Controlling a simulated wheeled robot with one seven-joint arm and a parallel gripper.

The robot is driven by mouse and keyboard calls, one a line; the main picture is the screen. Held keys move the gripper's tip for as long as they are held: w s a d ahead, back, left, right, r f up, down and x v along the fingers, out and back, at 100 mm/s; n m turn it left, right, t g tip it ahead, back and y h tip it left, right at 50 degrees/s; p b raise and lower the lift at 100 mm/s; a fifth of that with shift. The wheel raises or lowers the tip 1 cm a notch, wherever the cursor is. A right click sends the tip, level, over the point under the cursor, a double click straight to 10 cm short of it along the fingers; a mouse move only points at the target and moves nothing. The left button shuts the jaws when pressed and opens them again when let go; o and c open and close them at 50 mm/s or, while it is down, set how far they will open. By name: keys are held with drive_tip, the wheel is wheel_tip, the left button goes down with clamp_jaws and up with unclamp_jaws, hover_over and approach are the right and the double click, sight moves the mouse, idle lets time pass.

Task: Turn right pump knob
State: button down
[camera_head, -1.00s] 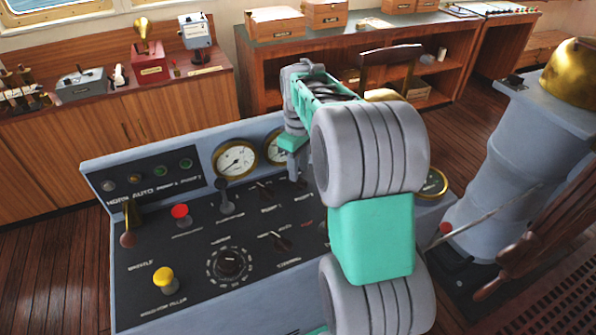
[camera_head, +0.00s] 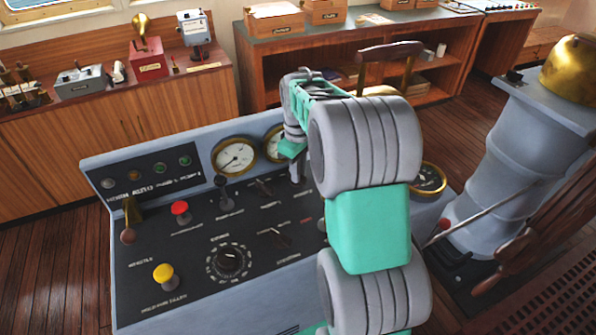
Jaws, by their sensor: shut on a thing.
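The sloped black control panel (camera_head: 200,235) carries the knobs. A left pump knob (camera_head: 262,187), small and black, shows below the gauges. My gripper (camera_head: 297,174) points down at the panel to the right of it, at the place of the right pump knob. Its fingers are shut on that knob, which they and my arm mostly hide. The knob's angle cannot be read.
Two round gauges (camera_head: 235,158) stand behind the knobs. A black lever (camera_head: 224,192), a red button (camera_head: 181,210), a yellow knob (camera_head: 164,274) and a large dial (camera_head: 229,262) lie left of my arm. A grey pedestal (camera_head: 515,150) stands at the right.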

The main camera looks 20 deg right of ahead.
drive_tip(key=shift+m, duration=0.3)
drive_tip(key=m, duration=0.5)
drive_tip(key=shift+a, duration=0.15)
drive_tip(key=m, duration=0.6)
drive_tip(key=shift+a, duration=0.1)
drive_tip(key=shift+m, duration=0.3)
idle(0.5)
drive_tip(key=c, duration=1.5)
unclamp_jaws()
drive_tip(key=shift+o, duration=0.2)
wheel_tip(320, 180, up, 8)
drive_tip(key=shift+f, duration=0.1)
